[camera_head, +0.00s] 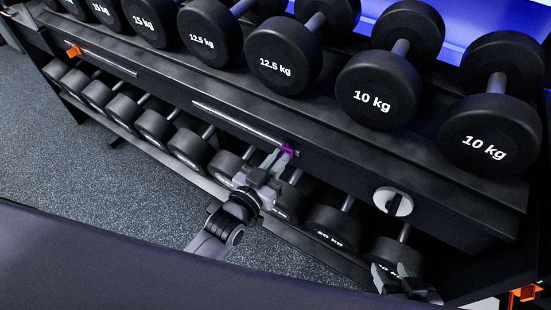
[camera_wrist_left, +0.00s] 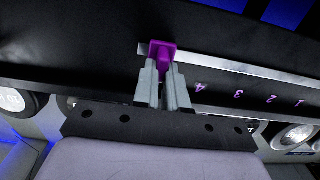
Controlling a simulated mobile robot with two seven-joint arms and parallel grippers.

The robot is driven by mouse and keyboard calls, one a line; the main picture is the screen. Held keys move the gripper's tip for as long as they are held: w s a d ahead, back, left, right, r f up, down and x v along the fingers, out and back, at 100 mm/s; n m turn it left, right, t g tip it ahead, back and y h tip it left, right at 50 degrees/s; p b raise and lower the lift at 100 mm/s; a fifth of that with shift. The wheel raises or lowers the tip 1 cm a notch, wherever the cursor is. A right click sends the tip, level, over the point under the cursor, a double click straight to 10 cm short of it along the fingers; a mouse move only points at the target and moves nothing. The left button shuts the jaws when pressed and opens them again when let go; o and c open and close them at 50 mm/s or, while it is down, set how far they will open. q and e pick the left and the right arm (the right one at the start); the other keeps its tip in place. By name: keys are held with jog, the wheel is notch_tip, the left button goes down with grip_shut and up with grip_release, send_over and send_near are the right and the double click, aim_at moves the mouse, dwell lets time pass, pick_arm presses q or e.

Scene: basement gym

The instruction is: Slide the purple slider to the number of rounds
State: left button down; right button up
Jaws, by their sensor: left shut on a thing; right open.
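The purple slider (camera_head: 287,149) sits at the right end of a pale rail (camera_head: 235,122) on the front of the dumbbell rack. My left gripper (camera_head: 281,160) is shut on it. In the left wrist view the purple slider (camera_wrist_left: 162,50) is between the fingertips (camera_wrist_left: 161,66), at the rail's left end. Purple numbers 4 (camera_wrist_left: 200,87), 3, 2 and 1 run upside down beside the rail, away from the slider to the right. Any number at the slider is hidden by the fingers. My right gripper (camera_head: 397,276) is open at the lower right, apart from the rail.
An orange slider (camera_head: 74,50) sits at the left end of another rail (camera_head: 108,63). A round dial (camera_head: 392,202) is right of the purple slider. Dumbbells fill the shelves above and below. A dark padded surface (camera_head: 120,265) crosses the lower left; speckled floor (camera_head: 110,175) shows beyond.

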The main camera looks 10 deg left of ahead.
pick_arm(q)
jog(key=shift+w+d+r, duration=0.1)
jog(key=shift+d+r, duration=0.2)
jog(key=c, duration=1.2)
grip_release()
jog(key=shift+d, duration=0.1)
jog(key=shift+o, duration=0.2)
jog(key=shift+s+a, duration=0.2)
jog(key=shift+a, duration=0.05)
jog(key=p+v, duration=0.1)
jog(key=v, duration=0.6)
jog(key=shift+f, duration=0.2)
jog(key=shift+d, duration=0.1)
